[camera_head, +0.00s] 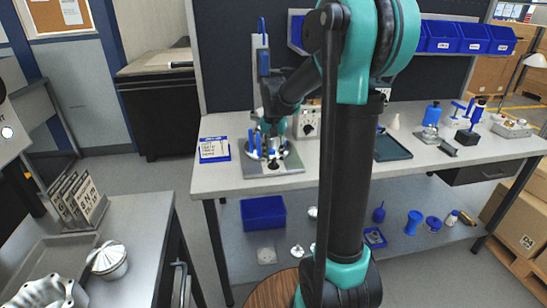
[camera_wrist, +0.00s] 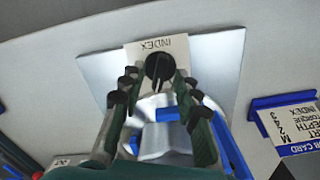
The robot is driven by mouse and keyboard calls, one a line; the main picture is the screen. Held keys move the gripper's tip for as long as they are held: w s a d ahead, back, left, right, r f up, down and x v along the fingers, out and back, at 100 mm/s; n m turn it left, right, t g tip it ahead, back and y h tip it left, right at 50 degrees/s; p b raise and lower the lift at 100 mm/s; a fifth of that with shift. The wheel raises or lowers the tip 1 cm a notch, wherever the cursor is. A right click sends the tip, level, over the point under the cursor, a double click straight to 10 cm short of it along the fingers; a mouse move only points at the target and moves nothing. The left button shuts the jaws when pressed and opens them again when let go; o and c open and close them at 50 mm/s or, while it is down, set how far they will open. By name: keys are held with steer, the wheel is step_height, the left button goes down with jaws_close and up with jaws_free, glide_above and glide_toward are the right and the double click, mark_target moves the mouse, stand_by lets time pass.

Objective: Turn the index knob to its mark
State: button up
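The index knob (camera_wrist: 159,67) is round and black, on a pale plate lettered INDEX (camera_wrist: 176,46), which reads upside down in the wrist view. My gripper (camera_wrist: 157,78) is open, with one dark finger on each side of the knob. I cannot tell whether the fingers touch it. The knob's mark is too small to make out. In the head view my gripper (camera_head: 270,136) is low over the metal fixture plate (camera_head: 290,164) on the bench, and the knob is hidden there. A silver part with blue clamp pieces (camera_wrist: 166,114) lies just below the knob in the wrist view.
A blue-edged job card (camera_head: 214,150) stands left of the plate. A grey box with dark knobs (camera_head: 307,121) stands behind it. A dark green tray (camera_head: 391,147) and several blue-topped tools are farther right. The bench front beside the plate is clear.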

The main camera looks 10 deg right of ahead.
steer(key=shift+f, duration=0.15)
jaws_close()
steer(key=shift+n, duration=0.4)
steer(key=n, duration=0.3)
steer(key=shift+n, duration=2.5)
